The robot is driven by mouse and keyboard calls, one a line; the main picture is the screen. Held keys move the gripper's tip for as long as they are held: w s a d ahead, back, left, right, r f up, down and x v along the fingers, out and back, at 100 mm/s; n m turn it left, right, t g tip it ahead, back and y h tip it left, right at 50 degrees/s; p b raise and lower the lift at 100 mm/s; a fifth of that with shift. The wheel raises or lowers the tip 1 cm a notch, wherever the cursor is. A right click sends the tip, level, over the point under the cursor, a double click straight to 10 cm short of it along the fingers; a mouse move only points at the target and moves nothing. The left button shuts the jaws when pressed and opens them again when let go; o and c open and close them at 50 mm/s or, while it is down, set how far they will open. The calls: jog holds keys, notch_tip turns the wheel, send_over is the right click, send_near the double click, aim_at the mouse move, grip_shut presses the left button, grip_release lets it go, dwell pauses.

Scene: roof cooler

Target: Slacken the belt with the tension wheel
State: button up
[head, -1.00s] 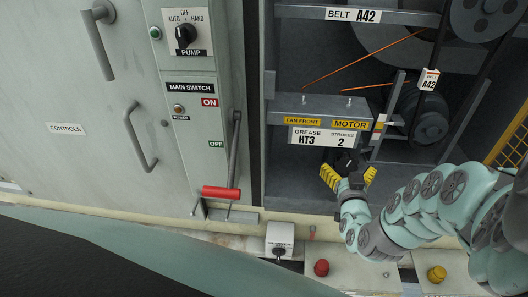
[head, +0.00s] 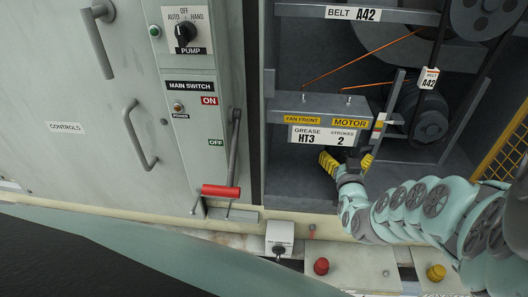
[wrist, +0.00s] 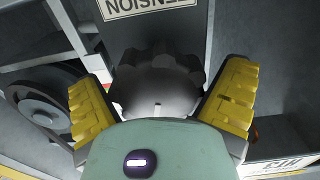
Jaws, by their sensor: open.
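The tension wheel (wrist: 157,80) is a dark, lobed knob with a pale mark on it. In the wrist view it lies between the two yellow fingers of my gripper (wrist: 160,100), which are open on either side of it. I cannot tell whether either finger touches it. In the head view my gripper (head: 346,163) is below the grease label, and the wheel is hidden there.
A grey shelf (head: 290,103) with FAN FRONT and MOTOR labels overhangs my gripper. A bracket (head: 391,95) stands just right of it. The main switch lever (head: 221,191) with a red grip is to the left. A yellow grille (head: 508,140) is at the right.

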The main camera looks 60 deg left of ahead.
jog(key=shift+c, duration=0.3)
jog(key=c, duration=1.2)
jog(key=shift+a+r, duration=0.1)
jog(key=shift+n, duration=0.7)
jog(key=o, duration=1.3)
jog(key=shift+c, duration=0.2)
jog(key=shift+s+d, duration=0.15)
jog(key=shift+d, duration=0.05)
